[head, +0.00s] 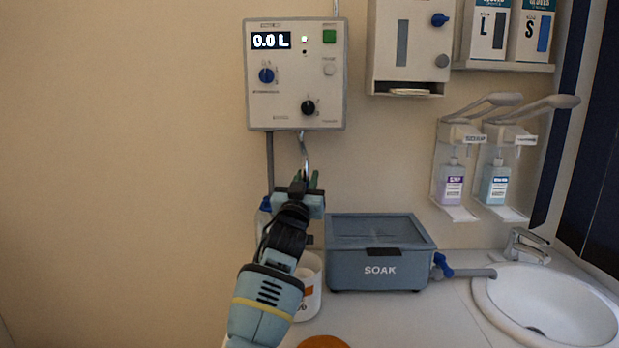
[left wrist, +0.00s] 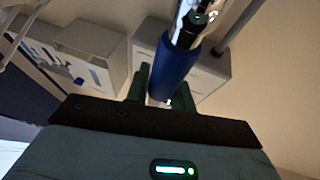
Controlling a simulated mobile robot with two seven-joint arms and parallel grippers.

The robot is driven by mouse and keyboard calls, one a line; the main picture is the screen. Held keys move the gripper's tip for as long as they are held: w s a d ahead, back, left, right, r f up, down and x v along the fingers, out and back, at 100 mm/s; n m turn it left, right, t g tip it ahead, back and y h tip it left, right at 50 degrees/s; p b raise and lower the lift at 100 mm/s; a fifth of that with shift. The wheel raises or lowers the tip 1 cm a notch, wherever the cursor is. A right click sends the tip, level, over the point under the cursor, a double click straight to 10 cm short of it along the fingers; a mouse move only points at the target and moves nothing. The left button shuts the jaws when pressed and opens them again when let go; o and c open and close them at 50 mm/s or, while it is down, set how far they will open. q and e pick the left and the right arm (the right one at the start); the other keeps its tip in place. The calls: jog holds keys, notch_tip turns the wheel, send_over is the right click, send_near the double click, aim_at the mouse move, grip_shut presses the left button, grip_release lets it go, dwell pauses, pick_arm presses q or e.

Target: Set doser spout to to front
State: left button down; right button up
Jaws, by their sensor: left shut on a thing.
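The doser (head: 296,75) is a white box on the wall. Its display reads 0.0 L, and it has a blue knob, a black knob and a green button. Its chrome spout (head: 305,150) comes out of the underside and runs down to my left gripper (head: 306,181). In the left wrist view, the blue sleeve (left wrist: 174,72) of the spout sits between the dark green fingers of the left gripper (left wrist: 163,98), which are shut on it. The spout's lower end is mostly hidden by the gripper. My right gripper is in neither view.
Below are a white container (head: 311,290), partly behind my left arm, and a blue-capped bottle (head: 264,216). A grey SOAK box (head: 372,290) stands to the right, then a sink (head: 545,300) with a tap. Two wall dispensers (head: 452,165) hang above the sink. The left wall is bare.

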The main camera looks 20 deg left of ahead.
pick_arm(q)
jog(key=shift+s+a+f, duration=0.1)
jog(key=shift+s+a, duration=0.15)
jog(key=shift+a, duration=0.2)
jog(key=c, duration=1.2)
grip_release()
jog(key=shift+s, duration=0.1)
jog(key=shift+s+f, duration=0.1)
jog(key=shift+s, duration=0.15)
jog(key=v, duration=0.7)
jog(key=shift+p, duration=0.35)
